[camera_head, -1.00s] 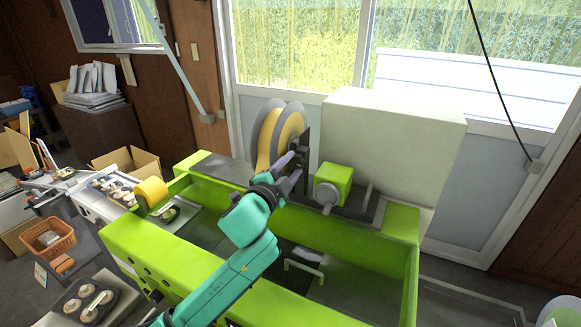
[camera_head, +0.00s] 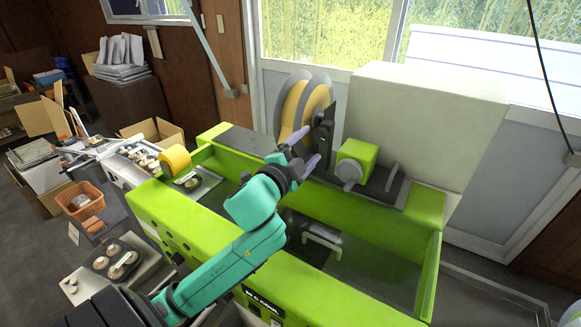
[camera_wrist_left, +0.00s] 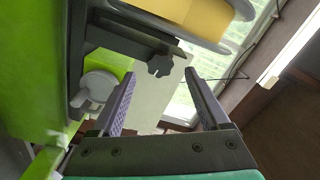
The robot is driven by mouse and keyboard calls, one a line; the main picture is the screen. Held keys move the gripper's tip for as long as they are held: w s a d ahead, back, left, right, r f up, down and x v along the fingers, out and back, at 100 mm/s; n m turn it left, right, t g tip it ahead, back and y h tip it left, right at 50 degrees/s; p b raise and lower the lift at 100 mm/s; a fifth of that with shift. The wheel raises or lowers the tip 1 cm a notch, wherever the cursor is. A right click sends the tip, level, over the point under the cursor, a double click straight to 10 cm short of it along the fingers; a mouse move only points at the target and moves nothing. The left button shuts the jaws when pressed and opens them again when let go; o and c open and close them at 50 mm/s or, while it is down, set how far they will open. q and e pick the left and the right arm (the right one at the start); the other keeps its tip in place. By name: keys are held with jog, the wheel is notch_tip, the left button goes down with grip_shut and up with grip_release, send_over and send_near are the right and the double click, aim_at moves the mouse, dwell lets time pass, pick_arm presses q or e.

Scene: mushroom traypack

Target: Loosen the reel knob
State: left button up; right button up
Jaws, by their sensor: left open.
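The reel (camera_head: 303,98) has grey discs and yellow film and stands at the back of the green machine. Its knob (camera_wrist_left: 160,66) is dark and lobed and shows in the left wrist view, on a shaft end by a dark bracket. I cannot make the knob out in the head view, where the gripper and bracket crowd that spot. My left gripper (camera_head: 302,156) is open in front of the reel. In the left wrist view the two fingers of the gripper (camera_wrist_left: 160,75) are apart, with the knob seen between their tips; I see no contact. My right gripper is not in view.
The green machine (camera_head: 225,240) has raised walls around its bed. A green block with a grey knob (camera_head: 350,172) stands right of the reel, before a large pale box (camera_head: 425,120). A yellow roller (camera_head: 175,158) is at its left end.

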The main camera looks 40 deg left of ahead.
pick_arm(q)
jog(key=s+p, duration=0.5)
jog(key=s, duration=0.5)
jog(key=shift+s+d, duration=0.2)
jog(key=shift+d, duration=0.15)
jog(key=shift+w, duration=0.1)
